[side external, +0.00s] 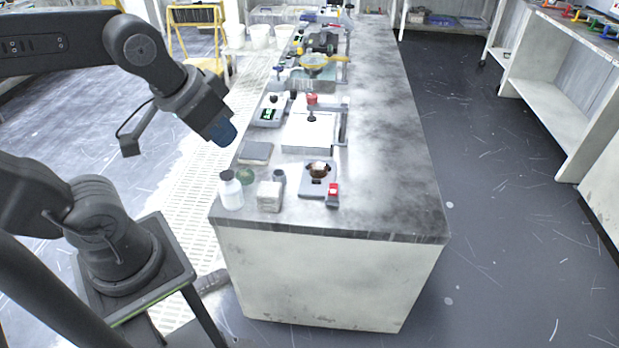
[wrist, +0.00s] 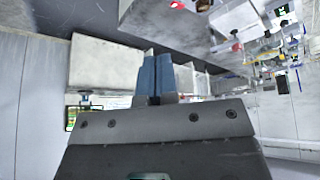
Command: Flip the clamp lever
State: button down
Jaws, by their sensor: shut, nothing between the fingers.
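A small fixture with a grey plate (side external: 310,190) and a brown round piece (side external: 319,168) sits near the bench's front end. A red-topped part (side external: 333,188) stands at its right front corner. Another red knob (side external: 312,98) on a dark stem stands farther back over a white plate. I cannot tell for sure which red part is the clamp lever. A red spot (wrist: 177,5) shows at the top of the wrist view. My gripper (side external: 222,133), with blue fingers, is shut and empty, in the air left of the bench, apart from everything. Its fingers (wrist: 156,78) touch in the wrist view.
A white bottle (side external: 231,190), a pale block (side external: 269,196) and a dark flat pad (side external: 256,153) are on the bench's near left. A device with a green display (side external: 268,112) stands behind them. The right side of the bench top (side external: 390,150) is clear.

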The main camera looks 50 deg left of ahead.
jog(key=n+g+h, duration=0.1)
jog(key=n+g, duration=0.5)
jog(key=n, duration=1.4)
send_over(333, 192)
jog(key=s, duration=0.2)
notch_tip(333, 192, down, 8)
jog(key=w+a+f+n+g+h, duration=0.1)
jog(key=w+f+n, duration=0.15)
jog(key=f, duration=0.25)
jog(key=w+a+f+n, duration=0.2)
jog(key=f+n, duration=0.2)
jog(key=f, duration=0.1)
jog(key=x, duration=1.4)
jog(key=shift+r, duration=0.1)
jog(key=shift+s+d, duration=0.1)
